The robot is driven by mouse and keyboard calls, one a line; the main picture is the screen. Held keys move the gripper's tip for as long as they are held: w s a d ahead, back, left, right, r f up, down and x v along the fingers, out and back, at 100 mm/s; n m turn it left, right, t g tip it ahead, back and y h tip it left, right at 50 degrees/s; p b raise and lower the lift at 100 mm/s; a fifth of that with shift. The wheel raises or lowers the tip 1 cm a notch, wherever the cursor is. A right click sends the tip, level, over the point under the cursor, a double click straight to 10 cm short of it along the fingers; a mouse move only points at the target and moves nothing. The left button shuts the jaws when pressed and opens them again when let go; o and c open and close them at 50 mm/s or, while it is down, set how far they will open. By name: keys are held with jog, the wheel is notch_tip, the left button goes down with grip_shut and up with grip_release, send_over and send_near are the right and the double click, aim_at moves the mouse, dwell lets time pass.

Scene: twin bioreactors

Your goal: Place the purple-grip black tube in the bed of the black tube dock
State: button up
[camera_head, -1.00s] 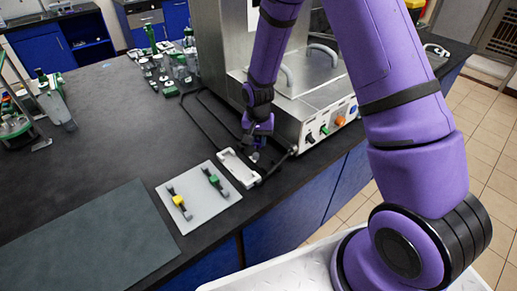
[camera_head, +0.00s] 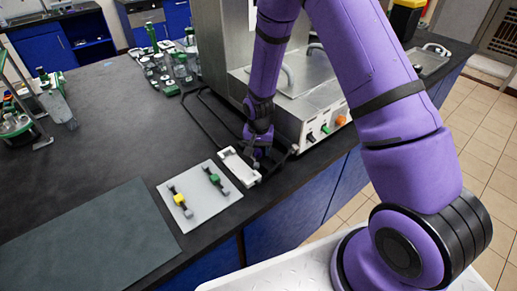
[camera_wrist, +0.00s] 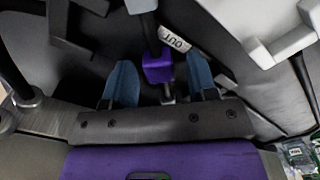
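In the wrist view, my gripper (camera_wrist: 159,64) has its two blue fingers apart. The purple grip (camera_wrist: 158,68) of a black tube (camera_wrist: 151,28) lies between them, with a visible gap on each side. A white tag reading "OUT" (camera_wrist: 175,39) is beside the grip. In the head view, my gripper (camera_head: 256,158) is low at the front of the steel machine, and the tube there is mostly hidden by it. A white cradle-like holder (camera_head: 238,167), probably the dock, lies just left of my gripper. It looks empty, and its white edge shows in the wrist view (camera_wrist: 283,42).
A grey plate (camera_head: 207,212) holds a yellow-grip piece (camera_head: 179,199) and a green-grip piece (camera_head: 215,179). The steel machine (camera_head: 318,112) stands close behind my gripper. Black hoses (camera_head: 205,125) run along the bench. A dark mat (camera_head: 95,240) lies front left.

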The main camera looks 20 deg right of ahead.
notch_tip(320, 180, up, 12)
jog(key=shift+r, duration=0.2)
dwell(0.6)
notch_tip(320, 180, up, 12)
jog(key=n+t, duration=0.1)
send_over(259, 150)
jog(key=s+d, duration=0.2)
jog(key=s, duration=0.1)
jog(key=s+d+r+n+t, duration=0.1)
jog(key=s+d+r+t, duration=0.1)
jog(key=s+r, duration=0.65)
jog(key=s+d+r+n+t, duration=0.1)
jog(key=s+r, duration=0.4)
jog(key=s, duration=0.4)
jog(key=s+d+r+n+t, duration=0.1)
jog(key=s+r+n, duration=0.1)
jog(key=s+r, duration=0.3)
jog(key=s, duration=0.3)
jog(key=shift+s+d, duration=0.4)
